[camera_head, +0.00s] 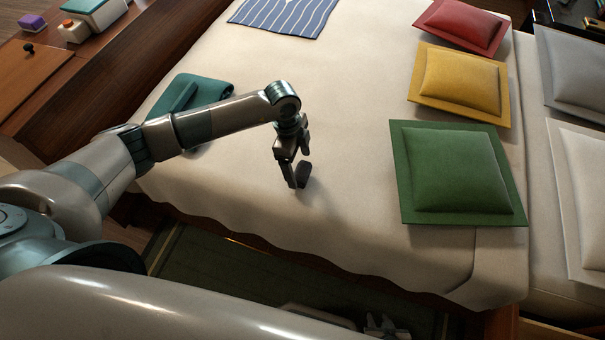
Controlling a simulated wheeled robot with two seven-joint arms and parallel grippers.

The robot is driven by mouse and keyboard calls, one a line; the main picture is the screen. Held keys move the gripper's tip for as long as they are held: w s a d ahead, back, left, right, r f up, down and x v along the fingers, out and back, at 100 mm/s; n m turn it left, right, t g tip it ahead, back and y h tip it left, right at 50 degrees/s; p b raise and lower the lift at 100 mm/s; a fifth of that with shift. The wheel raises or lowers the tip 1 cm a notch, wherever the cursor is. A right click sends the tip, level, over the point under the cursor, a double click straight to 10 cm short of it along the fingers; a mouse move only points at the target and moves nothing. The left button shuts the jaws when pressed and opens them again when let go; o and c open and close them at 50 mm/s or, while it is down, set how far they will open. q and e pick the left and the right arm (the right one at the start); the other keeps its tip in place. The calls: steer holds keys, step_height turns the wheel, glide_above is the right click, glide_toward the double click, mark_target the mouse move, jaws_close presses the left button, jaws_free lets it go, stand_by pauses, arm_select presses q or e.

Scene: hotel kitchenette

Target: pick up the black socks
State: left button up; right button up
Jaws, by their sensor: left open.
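I cannot make out any black socks in the head view. My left gripper (296,176) reaches in from the left over the white bed (340,120) and points down at its cover. Its dark fingers are apart, and nothing shows clearly between them. My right gripper (384,326) is partly seen at the bottom edge, low beside the bed. Its fingers are too dark and cut off to read.
A teal folded item (190,95) lies on the bed behind my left arm. A striped blue cloth (283,14) lies at the far end. Red (460,25), yellow (458,82) and green (457,172) cushions line the right side. A wooden surface (70,75) stands at left.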

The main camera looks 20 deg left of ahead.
mark_target(302, 170)
arm_select(q)
steer(key=shift+w+d+f+p, duration=0.1)
steer(key=shift+d+f+p, duration=0.1)
steer(key=shift+f, duration=0.65)
steer(key=shift+w+d+f+p, duration=0.1)
steer(key=shift+d+f, duration=0.05)
steer(key=shift+f, duration=0.7)
steer(key=shift+w+d+f+p, duration=0.1)
steer(key=shift+d+f+p, duration=0.1)
steer(key=shift+f, duration=0.65)
steer(key=c, duration=1.1)
